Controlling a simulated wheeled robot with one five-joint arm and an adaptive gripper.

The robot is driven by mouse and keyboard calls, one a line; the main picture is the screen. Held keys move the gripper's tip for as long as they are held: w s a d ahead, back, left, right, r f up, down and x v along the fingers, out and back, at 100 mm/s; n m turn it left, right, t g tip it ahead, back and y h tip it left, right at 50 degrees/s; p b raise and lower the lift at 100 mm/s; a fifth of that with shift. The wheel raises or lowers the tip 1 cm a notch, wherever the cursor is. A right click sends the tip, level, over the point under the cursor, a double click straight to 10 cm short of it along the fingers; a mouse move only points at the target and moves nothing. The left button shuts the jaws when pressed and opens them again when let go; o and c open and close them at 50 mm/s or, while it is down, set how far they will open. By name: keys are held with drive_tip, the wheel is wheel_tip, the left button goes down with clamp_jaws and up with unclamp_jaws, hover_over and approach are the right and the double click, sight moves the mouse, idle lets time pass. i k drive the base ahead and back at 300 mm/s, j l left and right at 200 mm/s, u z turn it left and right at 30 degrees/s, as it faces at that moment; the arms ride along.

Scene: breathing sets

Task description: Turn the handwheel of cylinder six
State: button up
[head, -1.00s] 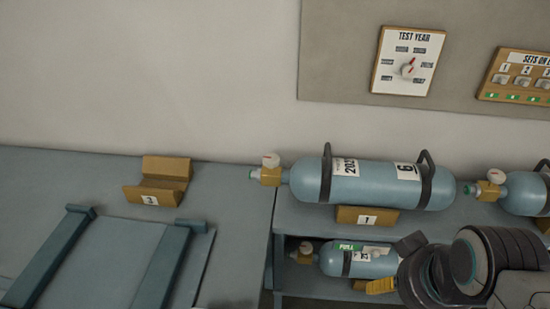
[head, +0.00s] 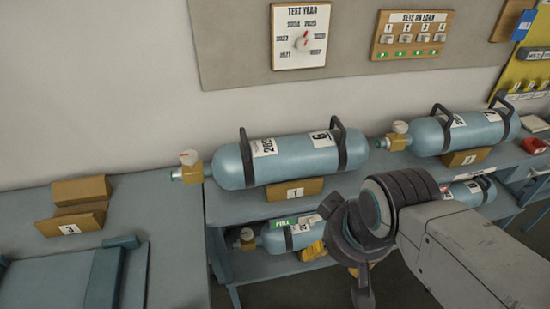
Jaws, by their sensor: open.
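Cylinder six (head: 290,160) is a light blue cylinder with a "6" label and a year label partly hidden by a dark band. It lies on its side on the upper shelf, in a cradle marked 1 (head: 293,189). Its small whitish handwheel (head: 188,158) sits on top of the brass valve (head: 192,173) at the cylinder's left end. My gripper (head: 338,275) is open and empty, below and to the right of cylinder six and well apart from the handwheel. It overlaps the lower shelf in the picture.
A second blue cylinder (head: 468,133) lies to the right. A lower cylinder with a green-marked label (head: 275,240) is partly hidden by my arm. An empty cradle marked 3 (head: 72,215) stands on the left bench. A test-year dial (head: 301,40) hangs above on the wall board.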

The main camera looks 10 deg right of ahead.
sight(188, 157)
drive_tip(key=i+u, duration=0.15)
drive_tip(key=u, duration=0.25)
drive_tip(key=i+l+u, duration=0.15)
drive_tip(key=u, duration=0.2)
drive_tip(key=i+l+u, duration=0.1)
drive_tip(key=u, duration=0.3)
drive_tip(key=i+l+u, duration=0.1)
drive_tip(key=u, duration=0.25)
drive_tip(key=l, duration=0.1)
